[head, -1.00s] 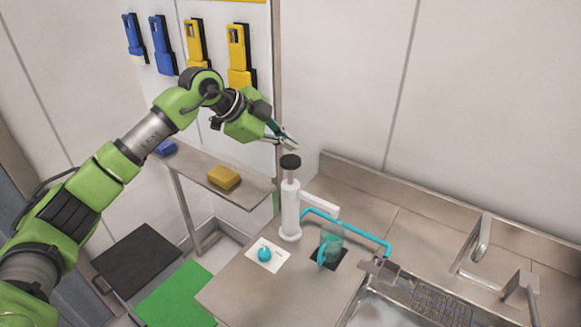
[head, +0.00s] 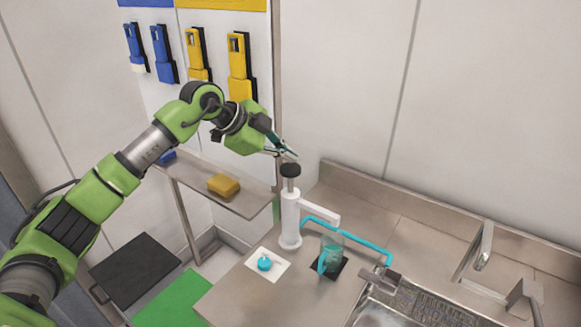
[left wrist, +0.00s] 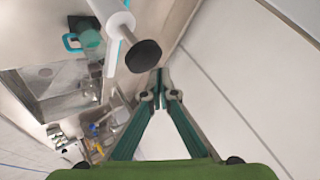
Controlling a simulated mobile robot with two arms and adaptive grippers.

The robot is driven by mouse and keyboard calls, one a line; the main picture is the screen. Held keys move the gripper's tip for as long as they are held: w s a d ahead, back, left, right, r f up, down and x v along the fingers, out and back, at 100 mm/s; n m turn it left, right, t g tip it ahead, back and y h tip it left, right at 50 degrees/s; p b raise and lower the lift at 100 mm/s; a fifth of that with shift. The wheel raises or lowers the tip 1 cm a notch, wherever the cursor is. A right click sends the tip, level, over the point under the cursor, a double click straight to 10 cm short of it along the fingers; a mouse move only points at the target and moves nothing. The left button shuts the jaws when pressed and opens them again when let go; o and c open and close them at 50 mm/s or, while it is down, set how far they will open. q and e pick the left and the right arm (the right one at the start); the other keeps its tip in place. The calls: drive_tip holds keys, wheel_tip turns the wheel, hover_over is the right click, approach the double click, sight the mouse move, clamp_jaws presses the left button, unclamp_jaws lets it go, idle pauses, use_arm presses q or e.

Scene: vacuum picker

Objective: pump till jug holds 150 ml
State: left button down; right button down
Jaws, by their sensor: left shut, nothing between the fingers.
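A white hand pump (head: 290,217) stands upright on the steel counter, with a black knob (head: 290,170) on its raised rod. The knob also shows large in the left wrist view (left wrist: 143,57). A clear jug with a blue-green tint (head: 331,252) and a cyan handle stands on a dark square pad (head: 341,268) under the spout (head: 321,211). I cannot read its level. My left gripper (head: 290,153) is shut and empty, just above the knob in the head view; whether it touches is unclear. In the left wrist view the closed fingertips (left wrist: 161,90) lie beside the knob. My right gripper is not in view.
A cyan pipe (head: 352,235) runs behind the jug towards the sink (head: 385,310). A small cyan object (head: 264,262) lies on a white card left of the jug. A yellow sponge (head: 224,185) lies on the shelf. The tap (head: 484,246) is at right.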

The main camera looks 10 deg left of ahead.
sight(284, 170)
use_arm(q)
drive_tip(key=shift+f, duration=0.1)
idle(0.5)
drive_tip(key=shift+f, duration=0.3)
drive_tip(key=shift+s+f+b, duration=0.1)
drive_tip(key=shift+f+b, duration=1.35)
drive_tip(key=shift+f, duration=0.85)
idle(1.5)
idle(0.4)
drive_tip(key=shift+r+p, duration=1.9)
drive_tip(key=shift+r, duration=0.75)
drive_tip(key=shift+r+p, duration=1.75)
drive_tip(key=shift+r, duration=0.8)
